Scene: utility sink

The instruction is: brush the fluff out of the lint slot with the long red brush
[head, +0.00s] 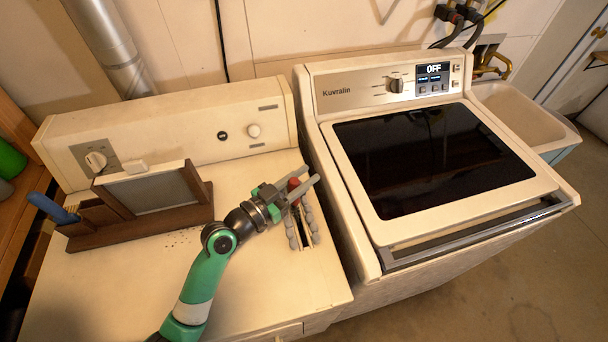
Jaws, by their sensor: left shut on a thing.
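The lint slot (305,236) is a dark narrow opening in the dryer top, near its right edge. Grey clumps of fluff (291,232) show along both sides of the slot. My left gripper (308,177) is over the far end of the slot, shut on the long red brush (294,186). Only a small red part of the brush shows between the fingers; its bristles are hidden, and I cannot tell if they touch the fluff. My right gripper is not in view.
A wooden rack (150,226) on the dryer top holds a framed grey screen (160,193) and a blue-handled brush (50,208). Dark crumbs lie beside it. The washer (430,228), lid closed, stands close on the right. The dryer's control panel (190,136) rises behind.

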